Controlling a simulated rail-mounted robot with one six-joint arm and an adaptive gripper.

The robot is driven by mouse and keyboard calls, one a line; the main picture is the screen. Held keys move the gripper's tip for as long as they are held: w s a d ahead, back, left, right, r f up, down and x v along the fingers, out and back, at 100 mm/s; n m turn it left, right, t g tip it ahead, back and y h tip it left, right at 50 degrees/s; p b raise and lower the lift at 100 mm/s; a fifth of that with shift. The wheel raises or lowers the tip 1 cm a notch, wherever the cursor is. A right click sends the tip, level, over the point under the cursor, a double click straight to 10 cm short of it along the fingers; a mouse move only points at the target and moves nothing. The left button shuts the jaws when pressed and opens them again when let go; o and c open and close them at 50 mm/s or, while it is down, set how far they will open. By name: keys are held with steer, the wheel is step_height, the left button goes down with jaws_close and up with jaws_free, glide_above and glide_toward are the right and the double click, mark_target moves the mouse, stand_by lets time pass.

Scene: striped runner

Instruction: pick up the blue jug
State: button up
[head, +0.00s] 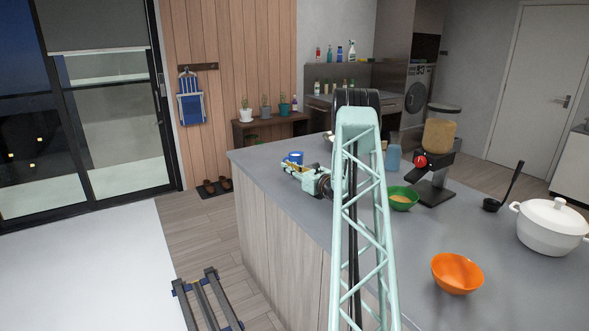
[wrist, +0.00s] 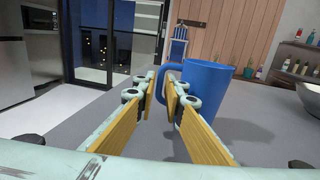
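The blue jug (wrist: 208,92) stands upright on the grey counter in the wrist view, with its handle on its left side. In the head view the jug (head: 294,157) shows small near the counter's far left part, just beyond my gripper. My gripper (wrist: 164,93) is open, with wood-coloured pads on both fingers. The handle appears in the gap between the fingertips, and the right finger overlaps the lower left of the jug's body. I cannot tell whether either finger touches it.
The grey counter (head: 345,221) also holds a green bowl (head: 404,203), an orange bowl (head: 457,267), a white lidded pot (head: 553,222), a black ladle (head: 491,205) and a dark appliance with a tan top (head: 439,137). A pale bowl (wrist: 310,98) stands right of the jug.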

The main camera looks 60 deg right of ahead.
steer(key=shift+w+d, duration=0.1)
steer(key=shift+w, duration=0.2)
stand_by(0.4)
jaws_close()
steer(key=shift+r, duration=0.2)
steer(key=s+a+r+p, duration=0.3)
steer(key=s+a+r, duration=0.1)
steer(key=s+a, duration=0.7)
steer(key=shift+s+a+r, duration=0.15)
steer(key=shift+r, duration=0.2)
stand_by(0.4)
stand_by(0.7)
